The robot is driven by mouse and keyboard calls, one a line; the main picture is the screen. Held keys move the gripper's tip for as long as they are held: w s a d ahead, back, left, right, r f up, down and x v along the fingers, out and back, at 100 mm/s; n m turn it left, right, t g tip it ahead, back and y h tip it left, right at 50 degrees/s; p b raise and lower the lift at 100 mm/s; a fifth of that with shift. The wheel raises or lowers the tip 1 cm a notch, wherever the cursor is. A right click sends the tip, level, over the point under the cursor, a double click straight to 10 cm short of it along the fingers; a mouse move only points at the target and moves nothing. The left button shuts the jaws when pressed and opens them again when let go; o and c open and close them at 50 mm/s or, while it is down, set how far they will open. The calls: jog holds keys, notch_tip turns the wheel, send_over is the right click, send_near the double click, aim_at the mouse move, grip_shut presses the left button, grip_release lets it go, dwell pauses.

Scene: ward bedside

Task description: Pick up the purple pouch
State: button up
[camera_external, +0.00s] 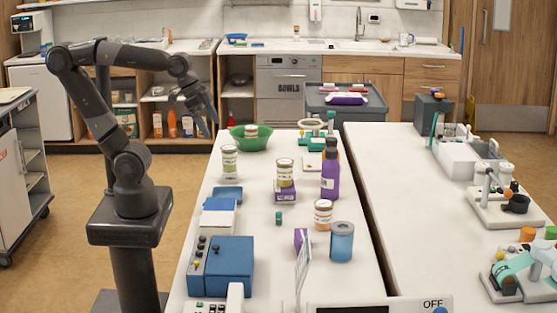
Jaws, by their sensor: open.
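A small purple item (301,238), possibly the purple pouch, stands on the near half of the white table (255,220), partly behind a thin upright sheet. Another flat purple item (346,98) lies on the dark cart at the back; I cannot tell for sure which is the pouch. A purple box (285,193) sits under a jar mid-table. My gripper (193,118) is open and empty, in the air left of the table's far end, well away from all of these.
A green bowl (250,137) is at the far end. A blue box (230,264) takes the near left.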

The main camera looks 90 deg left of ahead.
jog(key=shift+n+t, duration=0.3)
jog(key=shift+n, duration=0.6)
jog(key=s+f, duration=0.1)
jog(key=s+a+f, duration=0.1)
jog(key=s, duration=0.1)
jog(key=shift+s+f, duration=0.1)
